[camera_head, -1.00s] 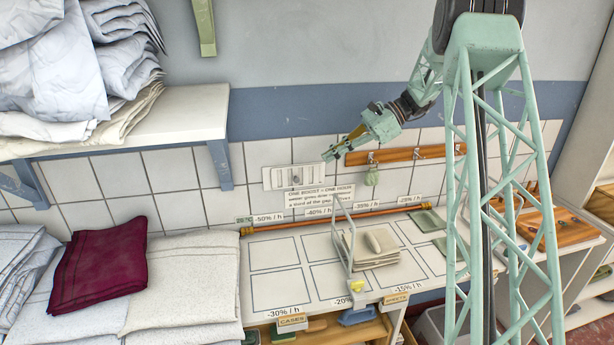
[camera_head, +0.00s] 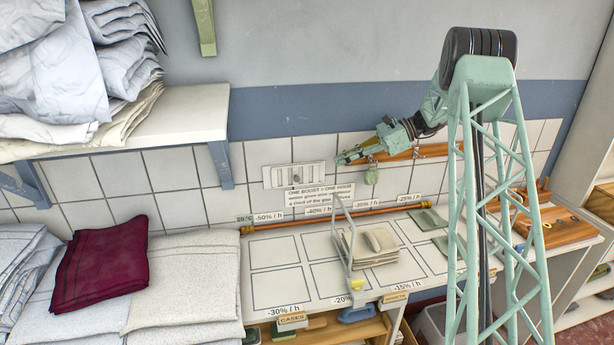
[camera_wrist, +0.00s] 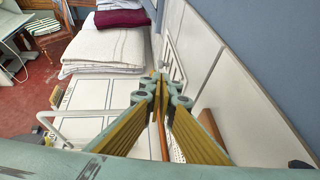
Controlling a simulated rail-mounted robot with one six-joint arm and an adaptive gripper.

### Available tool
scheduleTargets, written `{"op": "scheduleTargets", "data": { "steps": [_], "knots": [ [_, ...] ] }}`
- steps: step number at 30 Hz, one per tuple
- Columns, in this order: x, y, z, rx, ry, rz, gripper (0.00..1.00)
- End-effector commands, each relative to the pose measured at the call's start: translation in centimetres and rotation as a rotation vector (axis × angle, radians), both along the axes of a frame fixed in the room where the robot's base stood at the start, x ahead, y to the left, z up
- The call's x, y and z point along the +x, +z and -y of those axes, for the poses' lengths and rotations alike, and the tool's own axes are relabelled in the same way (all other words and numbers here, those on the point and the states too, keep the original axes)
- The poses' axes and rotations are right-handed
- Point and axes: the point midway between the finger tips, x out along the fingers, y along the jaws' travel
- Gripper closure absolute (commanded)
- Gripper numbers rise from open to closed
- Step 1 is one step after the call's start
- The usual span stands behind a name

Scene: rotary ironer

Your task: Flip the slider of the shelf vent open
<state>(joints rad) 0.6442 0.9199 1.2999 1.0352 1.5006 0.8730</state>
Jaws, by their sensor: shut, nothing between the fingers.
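The shelf vent (camera_head: 295,175) is a white slotted plate on the tiled wall above the marked shelf, with a small grey slider knob (camera_head: 296,179) near its middle. In the wrist view the vent (camera_wrist: 177,65) shows edge-on along the wall, partly behind the fingertips. My gripper (camera_head: 340,159) is shut and empty, just right of the vent's right end in the head view. In the wrist view its fingertips (camera_wrist: 160,78) meet. I cannot tell whether they touch the vent.
A wooden peg rail (camera_head: 430,151) with a hanging green tag (camera_head: 371,176) is right of the vent. A copper pipe (camera_head: 340,218) runs below. A wire stand (camera_head: 344,240) and stacked cloths (camera_head: 370,247) stand on the shelf. Folded linen (camera_head: 190,285) lies left.

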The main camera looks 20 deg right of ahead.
Motion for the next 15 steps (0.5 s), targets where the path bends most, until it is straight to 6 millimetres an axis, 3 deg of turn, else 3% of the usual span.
{"op": "scheduleTargets", "data": {
  "steps": [15],
  "knots": [
    [0.4,-0.6,-1.1,0.001,0.000,-0.001,1.00]
  ]
}}
